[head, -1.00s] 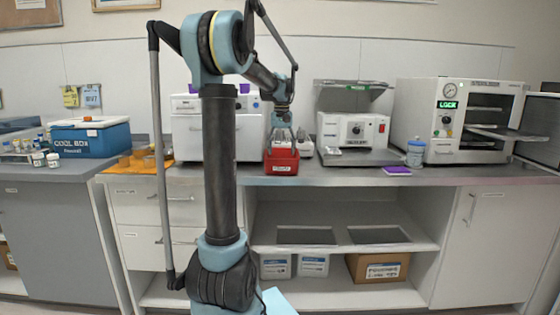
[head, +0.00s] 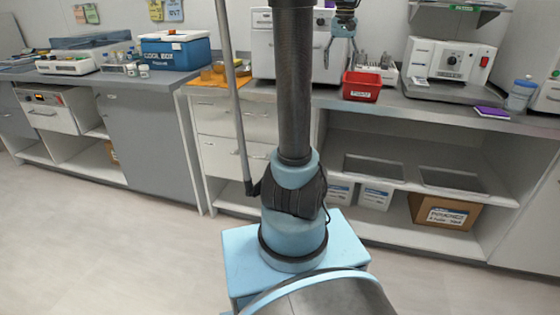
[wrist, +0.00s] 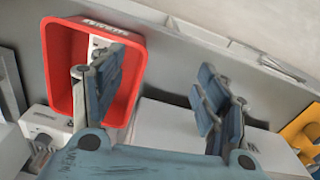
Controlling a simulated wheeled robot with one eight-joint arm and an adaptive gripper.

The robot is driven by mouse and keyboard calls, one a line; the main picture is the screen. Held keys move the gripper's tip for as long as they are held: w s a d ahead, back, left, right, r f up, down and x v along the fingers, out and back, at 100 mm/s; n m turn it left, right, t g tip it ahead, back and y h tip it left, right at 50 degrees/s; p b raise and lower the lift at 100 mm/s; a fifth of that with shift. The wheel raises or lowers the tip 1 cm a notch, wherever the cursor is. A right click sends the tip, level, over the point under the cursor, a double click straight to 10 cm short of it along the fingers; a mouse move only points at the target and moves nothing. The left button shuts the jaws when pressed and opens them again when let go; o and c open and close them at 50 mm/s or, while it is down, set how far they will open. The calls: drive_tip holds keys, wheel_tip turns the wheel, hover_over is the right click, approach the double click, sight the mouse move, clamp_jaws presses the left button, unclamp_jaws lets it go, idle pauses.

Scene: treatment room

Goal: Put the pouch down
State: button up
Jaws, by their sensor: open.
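No pouch can be made out for certain. A red open bin (head: 361,84) with a white label stands on the counter. In the wrist view the red bin (wrist: 60,75) shows at the upper left, with a whitish item (wrist: 97,46) inside, partly hidden behind a finger; I cannot tell whether it is the pouch. My gripper (head: 342,52) is above and slightly left of the bin in the head view. In the wrist view my gripper (wrist: 160,90) has its fingers wide apart with nothing between them. One finger overlaps the bin's opening in that view.
A white rack (head: 376,73) stands behind the bin, and a white device (head: 445,68) to its right. A purple item (head: 492,112) and a blue-lidded jar (head: 520,94) are farther right. An orange mat (head: 215,78) and a blue cool box (head: 174,51) are left.

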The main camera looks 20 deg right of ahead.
drive_tip(key=s+a+f+n, duration=0.1)
drive_tip(key=s+a+f, duration=0.3)
drive_tip(key=a, duration=0.5)
drive_tip(key=s+a+f+n, duration=0.1)
drive_tip(key=s+a+f, duration=0.4)
drive_tip(key=a, duration=0.5)
drive_tip(key=s+a+f+n+t, duration=0.1)
drive_tip(key=s+a+f, duration=0.4)
drive_tip(key=f, duration=0.3)
drive_tip(key=s+a+f+n, duration=0.2)
drive_tip(key=s+a+f, duration=0.3)
drive_tip(key=s+f, duration=0.3)
drive_tip(key=shift+a+f+t, duration=0.25)
drive_tip(key=shift+f+t, duration=0.1)
drive_tip(key=shift+t, duration=0.05)
